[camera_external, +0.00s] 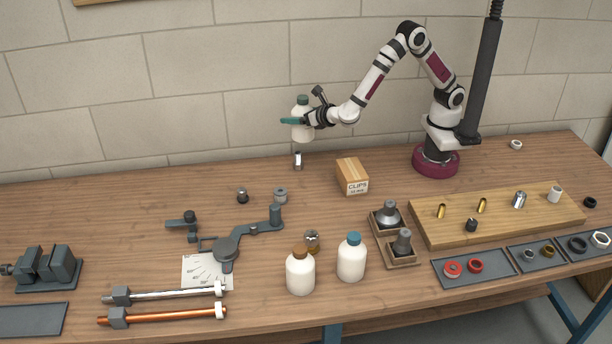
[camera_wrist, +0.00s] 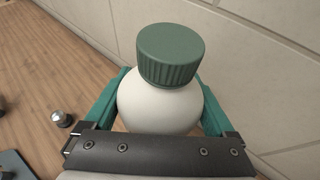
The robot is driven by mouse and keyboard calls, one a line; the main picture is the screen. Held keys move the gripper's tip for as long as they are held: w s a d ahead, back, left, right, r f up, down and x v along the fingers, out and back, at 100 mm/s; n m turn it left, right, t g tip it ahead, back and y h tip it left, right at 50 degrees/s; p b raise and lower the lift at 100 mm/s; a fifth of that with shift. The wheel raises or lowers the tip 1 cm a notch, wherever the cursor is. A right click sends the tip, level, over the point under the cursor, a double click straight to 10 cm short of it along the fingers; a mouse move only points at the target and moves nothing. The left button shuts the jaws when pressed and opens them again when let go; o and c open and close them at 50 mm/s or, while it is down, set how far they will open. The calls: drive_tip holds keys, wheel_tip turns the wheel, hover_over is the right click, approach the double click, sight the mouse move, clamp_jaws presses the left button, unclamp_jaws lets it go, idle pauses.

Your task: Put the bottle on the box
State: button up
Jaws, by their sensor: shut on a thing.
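A white bottle with a dark green cap (camera_external: 301,131) is in my gripper (camera_external: 292,121), held upright above the far side of the table near the wall. In the wrist view the green-capped bottle (camera_wrist: 160,105) sits between the two teal fingers of my gripper (camera_wrist: 160,118), which are shut around its body. The bottle's lower part is hidden in the wrist view. A cardboard box (camera_external: 352,177) labelled "CLIPS" stands on the table, to the right of and below the held bottle in the external view. Its top looks bare.
Two other white bottles, one brown-capped (camera_external: 300,270) and one blue-capped (camera_external: 351,257), stand near the front. A small metal cylinder (camera_external: 298,160) stands below the held bottle. A wooden board with fittings (camera_external: 430,233) lies right of the box. The wall (camera_external: 200,80) is close behind.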

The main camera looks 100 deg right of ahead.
drive_tip(key=s+d+r+m+g+h, duration=0.1)
drive_tip(key=s+m+g, duration=0.2)
drive_tip(key=s, duration=0.7)
drive_tip(key=s+d+r+m+g+h, duration=0.1)
drive_tip(key=s+d+r+m+g, duration=0.15)
drive_tip(key=s, duration=0.75)
hover_over(352, 163)
drive_tip(key=shift+h, duration=0.3)
wheel_tip(352, 163, down, 11)
drive_tip(key=shift+r, duration=0.1)
drive_tip(key=shift+f, duration=0.4)
drive_tip(key=shift+g, duration=0.25)
drive_tip(key=o, duration=1.6)
drive_tip(key=shift+f, duration=0.15)
drive_tip(key=shift+r, duration=0.2)
drive_tip(key=v, duration=1.2)
